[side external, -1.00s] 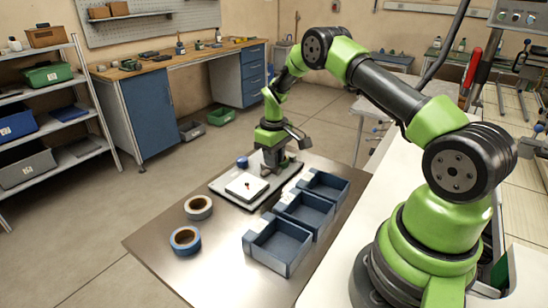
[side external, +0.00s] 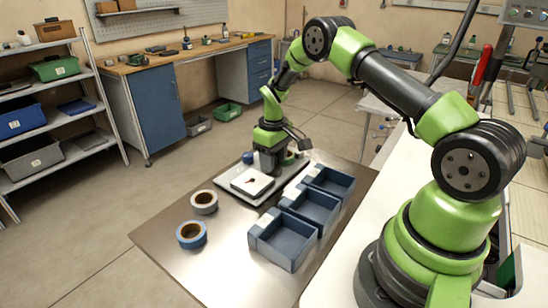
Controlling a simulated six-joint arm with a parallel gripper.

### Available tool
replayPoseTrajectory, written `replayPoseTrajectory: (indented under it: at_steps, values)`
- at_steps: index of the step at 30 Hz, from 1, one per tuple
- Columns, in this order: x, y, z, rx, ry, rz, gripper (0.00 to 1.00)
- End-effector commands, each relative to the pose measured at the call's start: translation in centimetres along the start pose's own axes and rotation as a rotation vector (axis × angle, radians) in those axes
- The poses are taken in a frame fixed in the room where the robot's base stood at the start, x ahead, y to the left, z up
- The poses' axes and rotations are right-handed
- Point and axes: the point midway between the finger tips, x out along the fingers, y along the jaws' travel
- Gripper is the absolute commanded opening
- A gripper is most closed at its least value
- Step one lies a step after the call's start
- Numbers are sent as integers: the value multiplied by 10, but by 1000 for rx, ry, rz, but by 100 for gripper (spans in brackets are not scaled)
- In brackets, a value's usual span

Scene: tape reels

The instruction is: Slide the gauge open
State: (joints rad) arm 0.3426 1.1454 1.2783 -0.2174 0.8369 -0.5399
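The gauge (side external: 252,182) appears to be the pale flat block with a small red and dark mark on top, on a white base plate (side external: 226,190) at the far end of the metal table. My gripper (side external: 268,172) points down at the back of this block, low over the base plate. It hides part of the plate and whatever lies between its fingers. I cannot tell whether it touches the gauge or how its fingers stand. A grey-white tape reel (side external: 193,204) and a blue-edged tape reel (side external: 181,239) lie flat at the left of the table.
Several blue open trays (side external: 290,263) stand in a row along the right of the table and look empty. A small blue round item (side external: 248,157) sits left of my gripper. Bare metal table (side external: 222,262) lies at the front left.

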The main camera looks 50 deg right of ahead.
Motion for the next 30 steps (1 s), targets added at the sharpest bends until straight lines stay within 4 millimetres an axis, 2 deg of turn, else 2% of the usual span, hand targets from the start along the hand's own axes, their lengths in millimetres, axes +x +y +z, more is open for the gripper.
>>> replayPoseTrajectory:
  at_steps: [4,7,15,21,30]
  values:
    - [-2,1,0,1,1,1,43]
    - [-11,1,-1,1,3,2,43]
    - [-64,1,-1,1,5,2,43]
    - [-92,0,-1,0,3,1,43]
    - [-100,0,0,0,0,0,43]
